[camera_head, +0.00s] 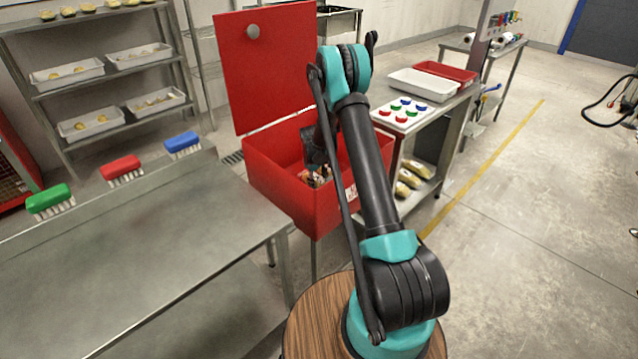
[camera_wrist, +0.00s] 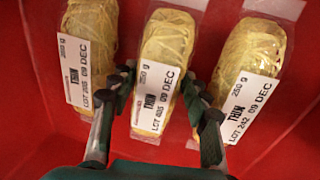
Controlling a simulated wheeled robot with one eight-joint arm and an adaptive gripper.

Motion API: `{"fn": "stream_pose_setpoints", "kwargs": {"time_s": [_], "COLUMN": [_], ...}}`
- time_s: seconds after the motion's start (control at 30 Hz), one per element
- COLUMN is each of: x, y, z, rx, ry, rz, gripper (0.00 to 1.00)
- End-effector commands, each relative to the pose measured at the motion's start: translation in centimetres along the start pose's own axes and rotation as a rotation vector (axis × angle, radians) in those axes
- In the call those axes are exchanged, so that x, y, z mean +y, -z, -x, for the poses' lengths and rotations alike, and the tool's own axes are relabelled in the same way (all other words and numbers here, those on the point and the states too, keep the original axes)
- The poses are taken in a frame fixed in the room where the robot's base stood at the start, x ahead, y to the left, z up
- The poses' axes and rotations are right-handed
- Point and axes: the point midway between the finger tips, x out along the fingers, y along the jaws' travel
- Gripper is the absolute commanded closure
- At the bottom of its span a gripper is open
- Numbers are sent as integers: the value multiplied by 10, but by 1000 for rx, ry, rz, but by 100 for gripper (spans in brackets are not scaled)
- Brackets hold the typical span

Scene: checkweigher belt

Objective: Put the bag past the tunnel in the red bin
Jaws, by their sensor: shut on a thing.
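The red bin (camera_head: 280,175) stands with its lid (camera_head: 270,70) raised. My gripper (camera_head: 318,172) reaches down inside it. In the wrist view three clear bags of pale yellow noodle-like food lie side by side on red: a left bag (camera_wrist: 88,40), a middle bag (camera_wrist: 163,50) and a right bag (camera_wrist: 248,55). Each has a white label with a lot number and "09 DEC". My gripper (camera_wrist: 158,82) is shut on the middle bag, one finger on each side of it. The finger tips come close to the neighbouring bags. No tunnel is in view.
A steel table (camera_head: 130,260) with green (camera_head: 48,198), red (camera_head: 121,168) and blue (camera_head: 182,143) brushes stands left of the bin. A side table right of it carries a white tray (camera_head: 424,85) and a red tray (camera_head: 445,71). Shelves (camera_head: 90,20) stand behind. Floor at right is clear.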

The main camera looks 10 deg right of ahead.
Motion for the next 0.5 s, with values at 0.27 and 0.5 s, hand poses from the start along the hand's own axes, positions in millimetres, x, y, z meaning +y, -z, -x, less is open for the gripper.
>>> {"fn": "stream_pose_setpoints", "kwargs": {"time_s": [0.27,0.5], "x": [0,0], "y": [0,0], "z": [-2,-2], "rx": [0,0], "ry": [0,0], "rz": [0,0], "gripper": [91,44]}}
